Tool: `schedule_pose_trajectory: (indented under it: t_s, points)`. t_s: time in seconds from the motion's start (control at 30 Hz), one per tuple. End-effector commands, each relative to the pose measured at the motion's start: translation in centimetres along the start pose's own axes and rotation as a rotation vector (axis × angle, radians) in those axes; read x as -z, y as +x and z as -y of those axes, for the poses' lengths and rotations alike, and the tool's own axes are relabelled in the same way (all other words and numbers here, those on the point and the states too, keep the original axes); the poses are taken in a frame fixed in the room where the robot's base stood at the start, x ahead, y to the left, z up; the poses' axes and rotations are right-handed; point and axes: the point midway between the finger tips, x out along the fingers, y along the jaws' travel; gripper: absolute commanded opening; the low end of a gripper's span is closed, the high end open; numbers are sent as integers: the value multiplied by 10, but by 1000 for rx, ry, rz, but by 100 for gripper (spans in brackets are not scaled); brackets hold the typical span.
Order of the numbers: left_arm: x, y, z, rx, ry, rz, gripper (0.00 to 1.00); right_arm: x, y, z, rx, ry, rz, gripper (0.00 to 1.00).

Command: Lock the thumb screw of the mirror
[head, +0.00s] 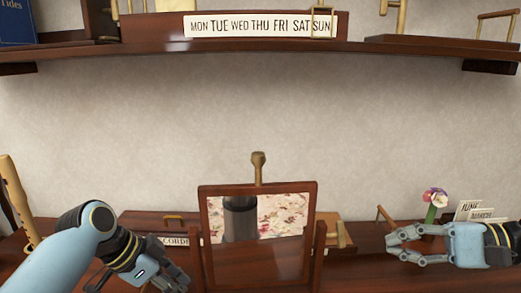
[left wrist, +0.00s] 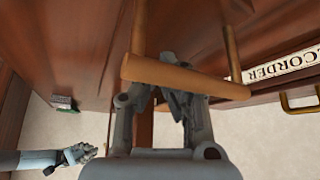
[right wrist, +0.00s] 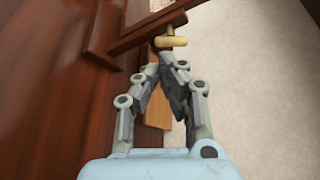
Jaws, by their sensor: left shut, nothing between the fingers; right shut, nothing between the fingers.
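The mirror (head: 258,260) stands on the shelf in a dark wooden frame, and its glass reflects a floral pattern and a dark cylinder. A brass knob (head: 258,166) rises above its top edge; it also shows in the right wrist view (right wrist: 171,42). I cannot tell whether this is the thumb screw. My left gripper (head: 186,286) is shut and low at the mirror's left. In the left wrist view, a tan wooden bar (left wrist: 190,77) crosses by its fingertips; contact is unclear. My right gripper (head: 388,246) is shut and empty, apart from the mirror at its right.
A labelled drawer box (head: 150,225) with a brass handle is behind the left gripper. A flower (head: 436,197) and month cards (head: 478,212) stand by the right gripper. An upper shelf (head: 250,46) spans the wall.

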Motion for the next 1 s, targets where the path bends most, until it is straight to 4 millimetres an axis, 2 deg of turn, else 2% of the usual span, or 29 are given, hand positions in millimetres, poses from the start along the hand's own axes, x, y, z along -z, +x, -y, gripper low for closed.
schedule_pose_trajectory:
  t_s: [0.03, 0.6, 1.0]
  points:
    - [-7, 3, -3, -9, -7, 12, 0, -1, 1, -3, 1, -2, 0, 0]
    - [-7, 3, -3, -9, -7, 12, 0, -31, 56, -2, 1, -1, 2, 0]
    - [-7, 3, -3, -9, -7, 12, 0, -33, 61, -2, 1, -2, 0, 0]
